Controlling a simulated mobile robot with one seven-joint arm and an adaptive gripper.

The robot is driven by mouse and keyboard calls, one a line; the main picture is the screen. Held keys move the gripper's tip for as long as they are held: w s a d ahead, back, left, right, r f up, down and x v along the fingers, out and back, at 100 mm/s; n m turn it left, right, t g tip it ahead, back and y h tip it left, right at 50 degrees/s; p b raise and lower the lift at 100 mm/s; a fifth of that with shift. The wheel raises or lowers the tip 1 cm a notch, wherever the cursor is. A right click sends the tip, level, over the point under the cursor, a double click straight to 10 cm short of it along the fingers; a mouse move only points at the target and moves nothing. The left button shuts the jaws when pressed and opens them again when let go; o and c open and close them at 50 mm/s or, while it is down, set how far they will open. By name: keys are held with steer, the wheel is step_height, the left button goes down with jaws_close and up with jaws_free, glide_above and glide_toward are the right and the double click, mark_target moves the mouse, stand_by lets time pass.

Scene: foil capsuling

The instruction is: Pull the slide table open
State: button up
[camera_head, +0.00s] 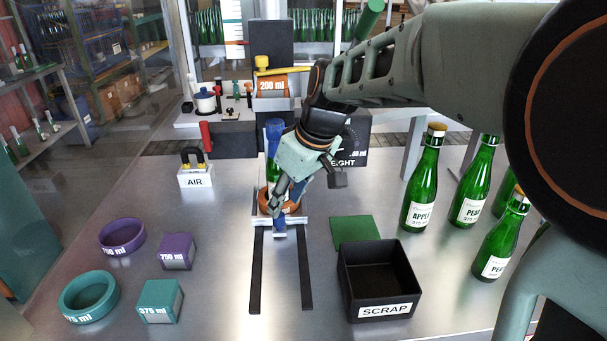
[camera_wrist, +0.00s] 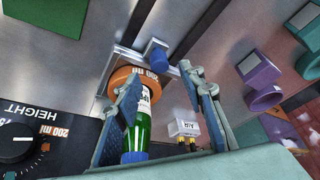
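The slide table (camera_head: 292,221) is a pale plate at the back end of two dark rails, with a blue handle (camera_head: 279,231) on its front edge. An orange 200 ml ring (camera_head: 264,201) sits on it, with a green bottle with a blue top (camera_head: 274,135) upright there, partly hidden by my arm. My gripper (camera_head: 278,205) is tilted down over the front of the slide table, close to the handle. In the wrist view my gripper (camera_wrist: 160,78) has its fingers spread apart, with the blue handle (camera_wrist: 157,55) just beyond the tips. I cannot tell whether a finger touches anything.
Clear rails (camera_head: 304,270) run forward from the slide table. A black SCRAP bin (camera_head: 347,287) and green pad (camera_head: 355,231) stand at right. Green bottles (camera_head: 420,195) stand farther right. Purple and teal rings (camera_head: 88,297) and blocks (camera_head: 160,300) lie left. An AIR block (camera_head: 195,178) stands behind left.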

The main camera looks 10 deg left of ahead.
mark_target(280, 216)
steer(key=x, duration=0.5)
steer(key=shift+w+a+f, duration=0.1)
steer(key=shift+f, duration=0.2)
jaws_close()
